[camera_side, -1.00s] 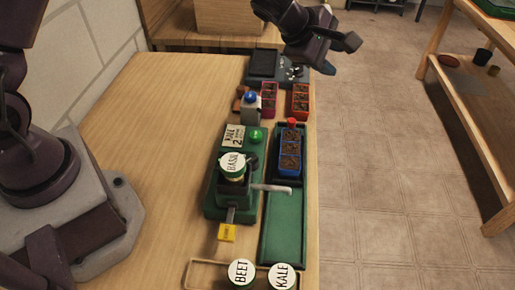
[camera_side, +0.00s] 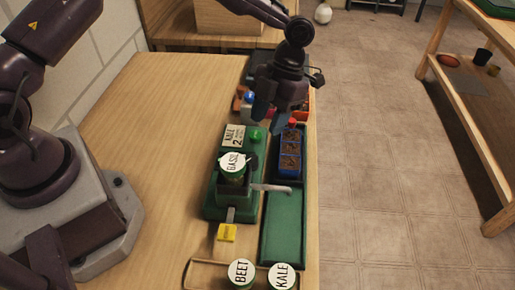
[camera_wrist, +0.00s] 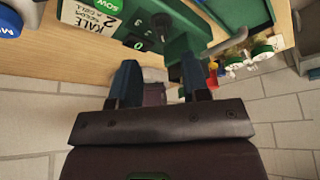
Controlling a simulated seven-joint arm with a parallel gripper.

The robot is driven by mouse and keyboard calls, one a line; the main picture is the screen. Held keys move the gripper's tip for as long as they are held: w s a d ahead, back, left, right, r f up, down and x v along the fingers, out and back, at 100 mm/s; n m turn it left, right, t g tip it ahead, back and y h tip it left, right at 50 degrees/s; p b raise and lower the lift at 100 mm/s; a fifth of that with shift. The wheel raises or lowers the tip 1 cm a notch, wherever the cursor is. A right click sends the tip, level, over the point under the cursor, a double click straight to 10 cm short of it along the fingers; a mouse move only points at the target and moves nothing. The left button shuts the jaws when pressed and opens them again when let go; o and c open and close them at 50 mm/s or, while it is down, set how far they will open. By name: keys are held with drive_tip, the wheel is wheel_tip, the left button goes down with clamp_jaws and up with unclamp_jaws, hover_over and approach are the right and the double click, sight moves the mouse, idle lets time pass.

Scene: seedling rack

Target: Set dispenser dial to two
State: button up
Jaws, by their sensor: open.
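The green seed dispenser (camera_side: 213,205) stands on the bench with a jar labelled BASIL (camera_side: 232,163) on it. A card (camera_side: 235,136) reads KALE 2, with smaller print under it; it also shows upside down in the wrist view (camera_wrist: 92,18). The dark dial (camera_side: 253,160) is partly hidden behind the jar. In the wrist view a dark knob (camera_wrist: 160,19) shows beside white numerals, 0 among them; its setting is unclear. My gripper (camera_side: 268,120) is open and empty, fingers down, above and behind the dispenser. Its fingers (camera_wrist: 160,78) are apart, touching nothing.
A green tray (camera_side: 284,228) right of the dispenser holds a blue cell strip (camera_side: 290,160). A green button (camera_side: 255,135) sits by the card. A white lever (camera_side: 272,188) sticks out to the right. BEET (camera_side: 241,272) and KALE (camera_side: 283,276) jars stand in front. The bench's left is clear.

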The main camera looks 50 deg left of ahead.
sight(251, 161)
drive_tip(key=x, duration=0.8)
drive_tip(key=shift+c, duration=0.2)
clamp_jaws()
